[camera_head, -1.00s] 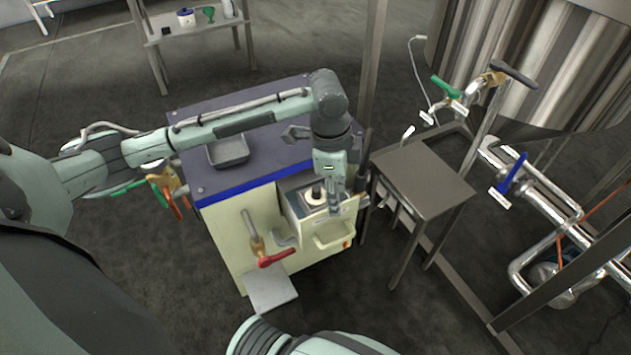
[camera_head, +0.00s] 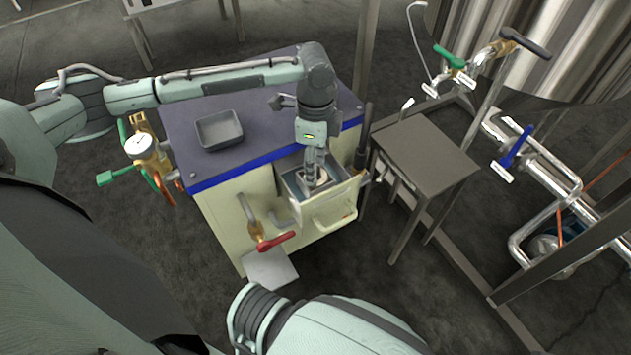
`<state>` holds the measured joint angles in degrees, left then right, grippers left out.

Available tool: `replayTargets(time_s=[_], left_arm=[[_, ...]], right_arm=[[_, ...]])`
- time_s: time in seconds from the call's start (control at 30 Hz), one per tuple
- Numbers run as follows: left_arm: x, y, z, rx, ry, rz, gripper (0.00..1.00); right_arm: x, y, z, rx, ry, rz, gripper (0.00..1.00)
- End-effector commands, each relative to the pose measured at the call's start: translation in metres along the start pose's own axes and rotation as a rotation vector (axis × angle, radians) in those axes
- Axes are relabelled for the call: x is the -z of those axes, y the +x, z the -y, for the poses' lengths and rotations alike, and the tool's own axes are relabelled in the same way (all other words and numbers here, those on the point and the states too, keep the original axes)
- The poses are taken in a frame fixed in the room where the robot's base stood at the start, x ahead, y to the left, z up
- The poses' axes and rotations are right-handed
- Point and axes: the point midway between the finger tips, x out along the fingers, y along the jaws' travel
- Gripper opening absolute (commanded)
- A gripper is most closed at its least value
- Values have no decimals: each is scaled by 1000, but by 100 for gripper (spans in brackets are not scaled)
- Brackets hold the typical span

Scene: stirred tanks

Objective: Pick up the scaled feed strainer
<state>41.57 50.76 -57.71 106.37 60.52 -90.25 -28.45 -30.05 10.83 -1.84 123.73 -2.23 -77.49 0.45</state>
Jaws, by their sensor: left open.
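The cream cabinet's drawer (camera_head: 335,208) stands open, with a handle on its front. A small pale object (camera_head: 322,181) lies in it, probably the strainer; it is mostly hidden by my gripper, so I cannot read its shape or any scale on it. My left gripper (camera_head: 311,184) points down into the drawer, right at this object. Its jaws are open, and I cannot tell whether they touch it or stand around it. Part of my right arm shows at the bottom, but its gripper is out of view.
A grey tray (camera_head: 220,131) sits on the dark cabinet top. A red-handled valve (camera_head: 274,241) is left of the drawer, and a gauge (camera_head: 138,144) with valves is on the cabinet's left. A metal side table (camera_head: 425,152) and steel piping with a blue handle (camera_head: 515,147) are on the right.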

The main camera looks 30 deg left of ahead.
Motion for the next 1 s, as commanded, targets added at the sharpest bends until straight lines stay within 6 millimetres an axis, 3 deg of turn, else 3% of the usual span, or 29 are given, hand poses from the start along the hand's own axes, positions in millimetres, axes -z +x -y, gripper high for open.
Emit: replayTargets(time_s=[0.27, 0.6, 1.0], left_arm=[[0, 3, 0, 1, 1, 0, 41], [0, 3, 0, 1, 1, -1, 0], [1, 1, 0, 2, 1, -1, 0]], right_arm=[[-1, -3, 1, 2, 3, 2, 40], [-3, -1, 4, 7, 8, 4, 40], [-2, -2, 4, 7, 8, 3, 40]])
